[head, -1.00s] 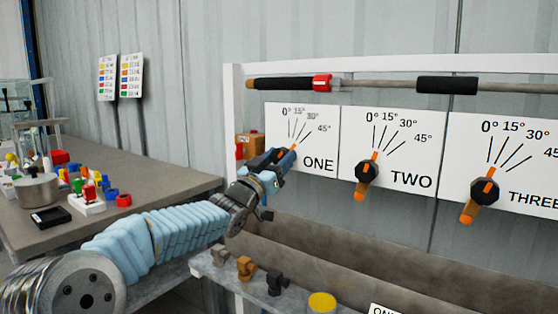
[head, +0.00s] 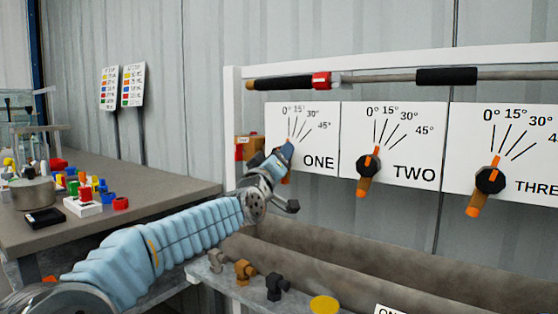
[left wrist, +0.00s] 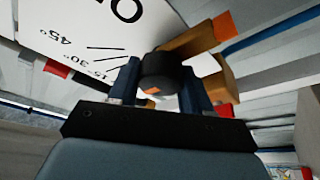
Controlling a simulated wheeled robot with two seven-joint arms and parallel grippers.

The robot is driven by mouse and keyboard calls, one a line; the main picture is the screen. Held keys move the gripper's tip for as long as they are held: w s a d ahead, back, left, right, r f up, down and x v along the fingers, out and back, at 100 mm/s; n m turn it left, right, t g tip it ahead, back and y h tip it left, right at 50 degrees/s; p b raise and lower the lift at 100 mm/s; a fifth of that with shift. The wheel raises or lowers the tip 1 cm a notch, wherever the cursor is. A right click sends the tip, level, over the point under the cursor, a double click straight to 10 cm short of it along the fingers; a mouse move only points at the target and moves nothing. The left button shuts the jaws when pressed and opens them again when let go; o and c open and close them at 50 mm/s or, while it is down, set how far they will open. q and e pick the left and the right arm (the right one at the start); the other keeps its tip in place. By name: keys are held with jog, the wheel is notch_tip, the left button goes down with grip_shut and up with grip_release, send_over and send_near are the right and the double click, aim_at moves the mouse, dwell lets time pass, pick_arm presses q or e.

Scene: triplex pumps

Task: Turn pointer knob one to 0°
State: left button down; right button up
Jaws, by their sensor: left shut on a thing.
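Pointer knob one is a black hub with a brown-orange handle. In the left wrist view its hub (left wrist: 158,78) sits between my two fingers, and its handle ends in an orange tip at upper right. In the head view my left gripper (head: 284,155) covers most of the knob; only a bit of orange (head: 286,180) shows below the fingers. The left gripper also shows in the left wrist view (left wrist: 160,92), shut on the knob. The panel ONE (head: 318,167) has lines for 0°, 15°, 30° and 45°. The pointer's exact angle is hidden. My right gripper is not in view.
Knob TWO (head: 365,176) and knob THREE (head: 487,187) are to the right. A horizontal rod with a black sleeve (head: 447,76) runs above the panels. A brown box (head: 249,147) is just left of panel ONE.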

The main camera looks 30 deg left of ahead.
pick_arm(q)
jog(key=shift+w+d+f+n, duration=0.1)
jog(key=shift+f+n, duration=0.15)
jog(key=shift+n, duration=0.15)
jog(key=c, duration=0.6)
grip_release()
jog(key=shift+o, duration=0.5)
jog(key=shift+r, duration=0.15)
jog(key=b+v, duration=0.4)
jog(key=v, duration=1)
jog(key=shift+r, duration=0.15)
